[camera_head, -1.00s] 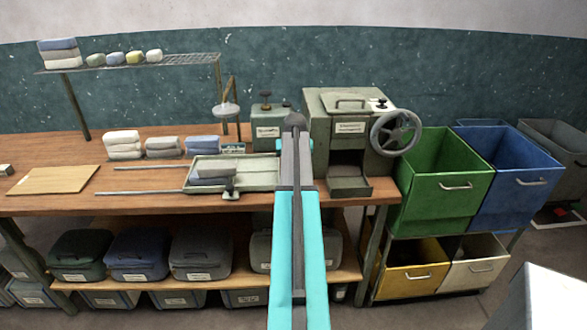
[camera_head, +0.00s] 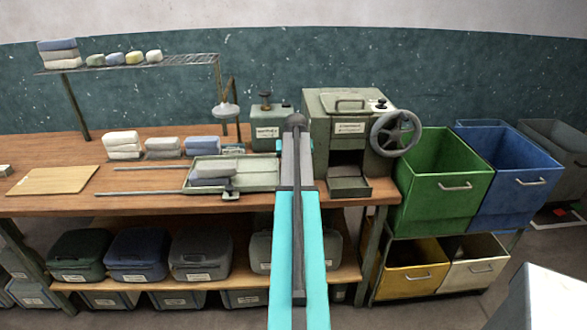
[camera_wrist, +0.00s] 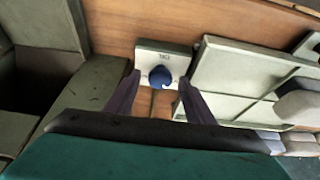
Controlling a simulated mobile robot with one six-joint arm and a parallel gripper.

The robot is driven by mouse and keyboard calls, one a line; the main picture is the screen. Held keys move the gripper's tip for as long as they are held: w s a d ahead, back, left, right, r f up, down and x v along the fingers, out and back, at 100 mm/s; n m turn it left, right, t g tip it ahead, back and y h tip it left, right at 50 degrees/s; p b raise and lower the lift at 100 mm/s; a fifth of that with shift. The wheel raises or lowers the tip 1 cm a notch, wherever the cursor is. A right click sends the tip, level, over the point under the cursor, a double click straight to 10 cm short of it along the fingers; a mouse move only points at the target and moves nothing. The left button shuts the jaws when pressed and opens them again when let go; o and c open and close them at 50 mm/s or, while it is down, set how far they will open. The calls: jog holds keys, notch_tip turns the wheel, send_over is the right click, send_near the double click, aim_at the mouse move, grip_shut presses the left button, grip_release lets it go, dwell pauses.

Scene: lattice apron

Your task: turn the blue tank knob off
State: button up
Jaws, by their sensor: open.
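The blue tank knob (camera_wrist: 160,76) is a round blue knob on a small white plate (camera_wrist: 144,56) with dark lettering, in the upper middle of the wrist view. A stem shows below it. My gripper (camera_wrist: 159,80) is open, with one dark finger on each side of the knob. I cannot tell whether either finger touches it. In the head view my arm covers this spot, and the knob and fingers are hidden.
The grey machine with a handwheel (camera_head: 396,133) stands right of my arm on the wooden bench (camera_head: 60,208). A pale tray (camera_head: 262,174) holding folded cloths lies on the left. Green (camera_head: 445,185) and blue (camera_head: 515,180) bins stand at the right.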

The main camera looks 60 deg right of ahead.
jog(key=shift+r, duration=0.1)
jog(key=b+v, duration=0.2)
jog(key=v, duration=1.1)
jog(key=shift+s+a+r+b, duration=0.15)
jog(key=shift+r+b, duration=0.15)
jog(key=shift+s, duration=0.1)
dwell(0.4)
